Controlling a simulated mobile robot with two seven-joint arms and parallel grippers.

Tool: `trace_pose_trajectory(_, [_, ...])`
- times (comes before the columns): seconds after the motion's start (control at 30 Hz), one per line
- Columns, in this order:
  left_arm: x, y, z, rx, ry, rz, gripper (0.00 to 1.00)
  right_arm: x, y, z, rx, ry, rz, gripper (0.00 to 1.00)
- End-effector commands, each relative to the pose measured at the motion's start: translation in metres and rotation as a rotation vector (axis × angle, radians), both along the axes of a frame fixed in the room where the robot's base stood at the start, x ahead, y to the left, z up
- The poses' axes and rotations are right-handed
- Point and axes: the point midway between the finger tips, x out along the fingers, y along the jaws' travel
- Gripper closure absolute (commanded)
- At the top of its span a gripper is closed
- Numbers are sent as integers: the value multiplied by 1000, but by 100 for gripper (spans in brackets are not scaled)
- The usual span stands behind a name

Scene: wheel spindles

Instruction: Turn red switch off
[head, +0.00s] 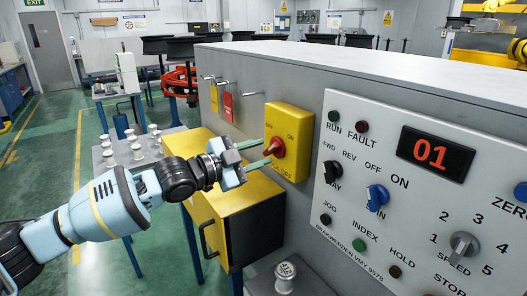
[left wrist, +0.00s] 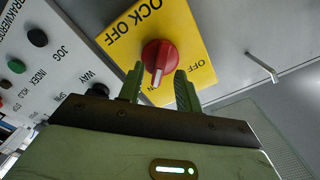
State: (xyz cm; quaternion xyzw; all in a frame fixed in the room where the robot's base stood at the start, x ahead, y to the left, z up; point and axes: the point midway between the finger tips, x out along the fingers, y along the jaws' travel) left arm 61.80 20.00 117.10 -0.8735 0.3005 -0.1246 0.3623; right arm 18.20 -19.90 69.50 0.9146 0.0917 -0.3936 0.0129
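The red switch (head: 275,147) is a round knob on a yellow plate (head: 290,118) on the grey machine's side. The plate carries OFF and ON labels and LOCK OFF lettering. In the left wrist view the red switch (left wrist: 159,56) shows a pale mark on its handle, pointing down the picture towards an ON label. My left gripper (head: 262,153) is open in front of the switch. In the left wrist view my left gripper (left wrist: 160,78) has its green fingers apart, one on each side of the handle's line. I cannot tell whether they touch it. My right gripper is not in view.
A control panel (head: 410,215) with knobs and a red 01 display (head: 431,154) is right of the switch. A yellow cabinet (head: 230,195) stands below my left gripper. Metal pegs (head: 225,84) stick out left of the switch. A table with metal parts (head: 137,151) is further left.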

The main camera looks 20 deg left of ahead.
Motion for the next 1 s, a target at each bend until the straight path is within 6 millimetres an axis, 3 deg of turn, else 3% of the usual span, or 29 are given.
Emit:
trace_pose_trajectory(0.2, [15, -12, 0, -1, 0, -1, 65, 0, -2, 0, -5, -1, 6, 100])
trace_pose_trajectory(0.5, [17, -12, 0, 0, 1, 1, 65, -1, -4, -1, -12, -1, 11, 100])
trace_pose_trajectory(0.77, [16, -12, 0, 0, 1, 1, 98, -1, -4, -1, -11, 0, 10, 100])
trace_pose_trajectory(1.0, [16, -12, 0, -4, 4, 1, 100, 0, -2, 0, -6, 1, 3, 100])
